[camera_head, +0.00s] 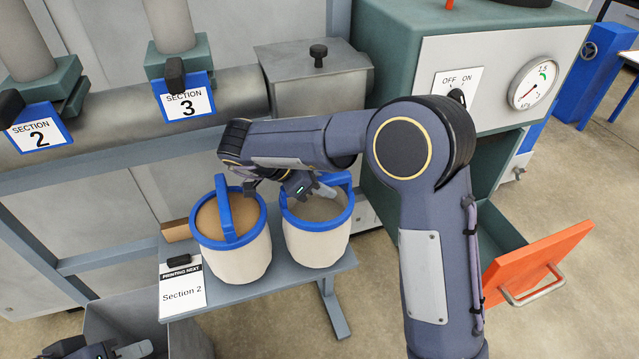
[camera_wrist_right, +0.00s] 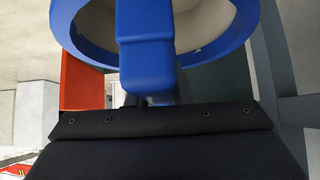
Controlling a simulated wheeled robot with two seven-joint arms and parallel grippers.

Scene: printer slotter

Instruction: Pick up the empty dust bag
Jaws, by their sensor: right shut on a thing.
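The empty dust bag (camera_head: 317,240) is white with a blue rim and a blue handle, and its inside looks bare and grey. It stands on the right part of the small grey bench. My right gripper (camera_head: 322,190) is over its rim at the handle and is shut on that handle. In the right wrist view the blue handle (camera_wrist_right: 146,50) runs down to the jaws, with the bag's rim (camera_wrist_right: 245,22) behind; the fingertips are mostly hidden. My left gripper (camera_head: 125,350) shows only partly at the bottom left edge, its jaws unclear.
A second bag (camera_head: 232,250), full of brown dust, stands close on the left with its handle up. A "Section 2" sign (camera_head: 182,290) hangs at the bench's left. A machine cabinet (camera_head: 405,75) stands behind at right, with an open orange door (camera_head: 535,268). A grey bin (camera_head: 125,310) is below left.

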